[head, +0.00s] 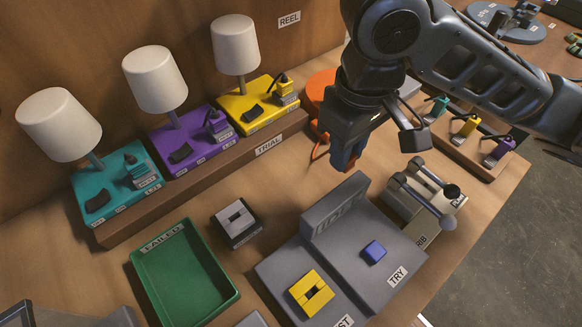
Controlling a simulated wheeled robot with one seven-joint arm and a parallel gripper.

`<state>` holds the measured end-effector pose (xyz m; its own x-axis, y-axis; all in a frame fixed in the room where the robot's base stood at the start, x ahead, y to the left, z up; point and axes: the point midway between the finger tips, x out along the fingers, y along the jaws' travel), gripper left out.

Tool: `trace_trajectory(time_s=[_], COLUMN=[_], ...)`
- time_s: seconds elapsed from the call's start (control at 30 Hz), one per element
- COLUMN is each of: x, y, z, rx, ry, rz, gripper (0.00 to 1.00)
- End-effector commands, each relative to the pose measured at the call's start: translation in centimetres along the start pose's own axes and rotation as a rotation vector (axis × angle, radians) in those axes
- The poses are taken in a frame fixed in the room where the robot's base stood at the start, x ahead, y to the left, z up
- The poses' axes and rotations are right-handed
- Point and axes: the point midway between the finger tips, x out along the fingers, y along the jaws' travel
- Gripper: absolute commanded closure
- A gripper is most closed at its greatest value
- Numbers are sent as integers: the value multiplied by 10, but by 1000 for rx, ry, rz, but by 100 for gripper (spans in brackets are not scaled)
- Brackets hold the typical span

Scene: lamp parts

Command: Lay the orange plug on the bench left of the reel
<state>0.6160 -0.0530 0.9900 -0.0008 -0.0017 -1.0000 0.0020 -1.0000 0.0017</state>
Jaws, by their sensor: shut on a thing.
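My gripper (346,157) points down over the bench (300,190), in front of the orange reel (318,86). It is shut, with its fingers close together. The reel is partly covered by my arm. Left of the reel stands the raised wooden trial stand (200,190) with the yellow lamp base (262,108) at its near end.
Purple and teal lamps stand farther left on the stand. A green tray (185,270), a small grey block (236,222) and a grey test fixture (335,215) fill the front. A metal clamp device (425,200) is at right.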

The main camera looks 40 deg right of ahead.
Motion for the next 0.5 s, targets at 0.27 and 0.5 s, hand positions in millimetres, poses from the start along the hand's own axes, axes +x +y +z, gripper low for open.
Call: trace_trajectory(time_s=[0.27,0.5], x=[35,54], y=[-34,-51], z=[-49,-76], rx=[-1,1], ry=[-3,-1], rz=[-2,1], gripper=[100,100])
